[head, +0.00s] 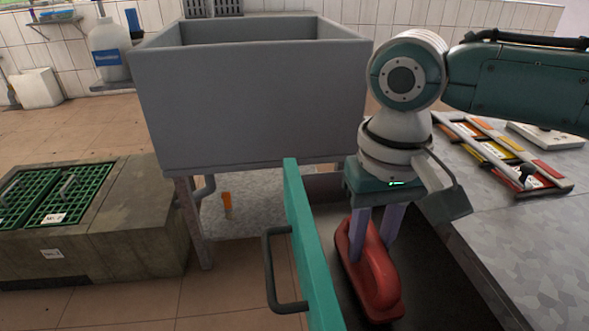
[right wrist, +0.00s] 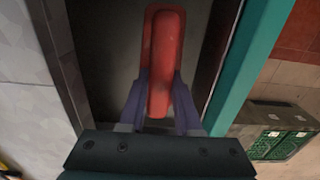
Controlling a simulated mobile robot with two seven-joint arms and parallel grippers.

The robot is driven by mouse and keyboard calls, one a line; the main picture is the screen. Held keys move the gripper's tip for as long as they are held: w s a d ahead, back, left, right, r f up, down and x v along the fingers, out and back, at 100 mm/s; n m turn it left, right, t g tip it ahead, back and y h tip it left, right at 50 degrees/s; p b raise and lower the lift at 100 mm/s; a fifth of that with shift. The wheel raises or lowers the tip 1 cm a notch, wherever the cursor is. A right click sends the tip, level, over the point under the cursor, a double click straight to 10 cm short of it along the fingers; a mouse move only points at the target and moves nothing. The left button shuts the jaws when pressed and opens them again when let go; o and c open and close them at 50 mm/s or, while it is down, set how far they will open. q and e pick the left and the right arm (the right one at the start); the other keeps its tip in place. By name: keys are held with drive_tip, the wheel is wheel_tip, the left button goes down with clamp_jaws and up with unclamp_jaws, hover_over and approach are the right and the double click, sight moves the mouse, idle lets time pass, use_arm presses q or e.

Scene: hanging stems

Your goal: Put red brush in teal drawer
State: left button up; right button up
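The red brush (head: 381,280) has a raised handle and is inside the open teal drawer (head: 308,246), low between its walls. The teal drawer front with its dark handle (head: 271,272) faces left. My right gripper (head: 373,245) points down into the drawer, with its two purple fingers on either side of the brush handle, close against it. The right wrist view shows the brush (right wrist: 163,50) between the fingers (right wrist: 160,85). I cannot tell whether the brush touches the drawer floor. My left gripper is not in view.
A grey counter (head: 520,230) borders the drawer on the right, with a rack of coloured strips (head: 500,150) on it. A large grey sink (head: 250,100) stands behind. A concrete block with green grates (head: 60,195) is at left. Tiled floor between is clear.

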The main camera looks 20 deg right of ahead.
drive_tip(key=o, duration=0.5)
drive_tip(key=shift+c, duration=0.2)
wheel_tip(320, 180, up, 12)
drive_tip(key=p, duration=0.4)
drive_tip(key=shift+r, duration=0.15)
